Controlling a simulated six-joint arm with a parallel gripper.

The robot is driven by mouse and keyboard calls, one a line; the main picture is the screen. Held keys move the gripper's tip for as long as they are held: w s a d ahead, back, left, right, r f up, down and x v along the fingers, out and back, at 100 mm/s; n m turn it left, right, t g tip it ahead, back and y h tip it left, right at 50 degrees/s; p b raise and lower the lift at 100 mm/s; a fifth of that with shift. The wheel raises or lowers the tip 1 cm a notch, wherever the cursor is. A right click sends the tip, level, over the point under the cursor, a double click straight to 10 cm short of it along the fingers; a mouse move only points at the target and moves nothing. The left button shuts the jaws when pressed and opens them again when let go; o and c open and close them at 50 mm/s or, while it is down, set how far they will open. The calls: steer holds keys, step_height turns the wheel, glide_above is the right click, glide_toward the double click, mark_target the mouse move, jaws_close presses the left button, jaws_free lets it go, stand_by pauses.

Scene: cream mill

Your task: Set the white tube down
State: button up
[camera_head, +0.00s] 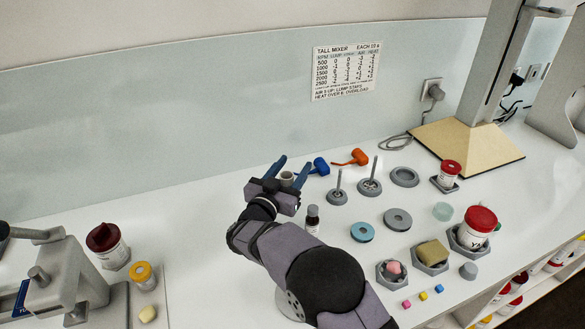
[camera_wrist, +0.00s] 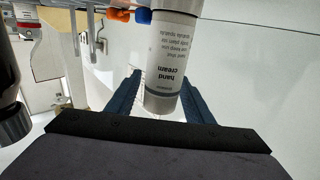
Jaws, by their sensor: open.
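The white tube (camera_wrist: 172,50), with a grey band and "hand cream" lettering, is between the two blue fingers of my gripper (camera_wrist: 162,90) in the wrist view. Its lettering appears upside down there. In the head view only the tube's pale round end (camera_head: 287,178) shows between the fingers. My gripper (camera_head: 294,166) is open around the tube, near the back of the white counter (camera_head: 200,240). My gripper and arm hide the tube's lower part in the head view, so I cannot tell whether it rests on the counter.
A dark dropper bottle (camera_head: 312,219) stands close right of my arm. Blue (camera_head: 320,166) and orange (camera_head: 350,158) hammer-shaped tools lie behind it. Grey stands with rods (camera_head: 370,186), discs and jars fill the right.

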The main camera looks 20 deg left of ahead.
steer(key=shift+s, duration=0.35)
steer(key=s+b, duration=0.3)
steer(key=s, duration=0.8)
steer(key=shift+s, duration=0.2)
